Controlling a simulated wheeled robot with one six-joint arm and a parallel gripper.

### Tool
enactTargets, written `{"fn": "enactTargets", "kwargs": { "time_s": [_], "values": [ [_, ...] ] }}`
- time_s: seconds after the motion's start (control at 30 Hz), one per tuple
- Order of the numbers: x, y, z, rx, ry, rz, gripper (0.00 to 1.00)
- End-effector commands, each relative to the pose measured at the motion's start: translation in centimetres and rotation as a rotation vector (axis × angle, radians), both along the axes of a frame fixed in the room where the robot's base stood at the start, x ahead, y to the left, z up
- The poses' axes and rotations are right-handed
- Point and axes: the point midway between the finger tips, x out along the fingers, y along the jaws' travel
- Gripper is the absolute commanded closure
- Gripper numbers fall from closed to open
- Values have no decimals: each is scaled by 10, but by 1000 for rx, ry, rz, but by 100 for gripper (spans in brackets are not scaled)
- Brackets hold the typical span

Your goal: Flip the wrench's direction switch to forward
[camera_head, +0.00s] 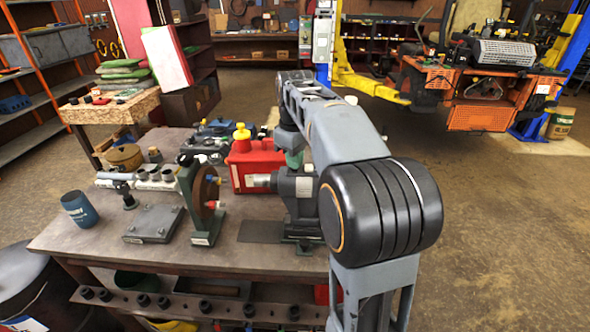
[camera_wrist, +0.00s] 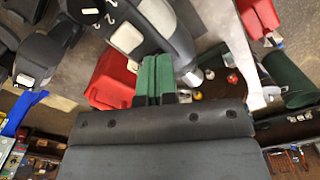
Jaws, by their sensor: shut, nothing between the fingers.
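The wrench (camera_head: 296,186) is a dark grey power tool with a silver nose pointing left. It stands on the workbench (camera_head: 260,260), on a dark base. In the wrist view a dark and silver body with white digits, which looks like the wrench (camera_wrist: 130,30), fills the top middle. I cannot make out its direction switch or the switch's setting. My gripper (camera_head: 294,158) points down just above the wrench; its green fingers also show in the wrist view (camera_wrist: 153,68), pressed together and empty. I cannot tell whether the fingertips touch the wrench.
A red jug (camera_head: 246,160) with a yellow cap stands behind the wrench. To its left are a green stand with a round disc (camera_head: 206,190), a grey plate (camera_head: 154,223) and a blue cup (camera_head: 80,209). An orange mower (camera_head: 483,116) on a lift stands at right. The floor between is clear.

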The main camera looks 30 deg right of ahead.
Motion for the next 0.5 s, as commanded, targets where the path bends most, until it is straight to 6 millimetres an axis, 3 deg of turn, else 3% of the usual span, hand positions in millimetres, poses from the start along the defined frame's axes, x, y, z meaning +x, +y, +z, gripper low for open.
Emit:
{"fn": "enactTargets", "kwargs": {
  "time_s": [0.5],
  "values": [
    [0,0,-9,0,0,0,100]
  ]
}}
